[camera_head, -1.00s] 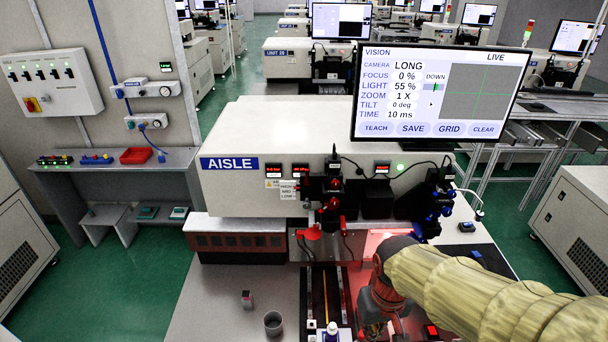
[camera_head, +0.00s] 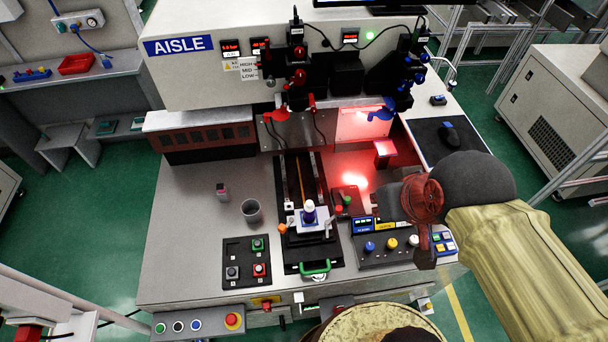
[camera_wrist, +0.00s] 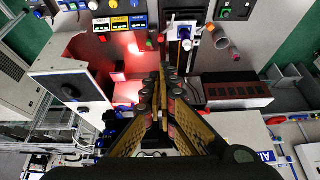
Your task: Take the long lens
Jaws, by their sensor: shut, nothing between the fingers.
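I cannot tell which part is the long lens. Two dark camera-and-lens assemblies stand at the front of the white machine: one with red fittings (camera_head: 299,78) in the middle, one with blue fittings (camera_head: 400,72) at the right. A small white-and-blue upright piece (camera_head: 309,211) stands on the slide in front; it also shows in the wrist view (camera_wrist: 186,42). My gripper (camera_wrist: 161,78) is shut and empty in the wrist view, above the bench. In the head view my arm reaches in from the right, over the right part of the bench, and its fingertips are not clear.
A red-lit recess (camera_head: 365,135) lies behind. The left bench top is mostly clear.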

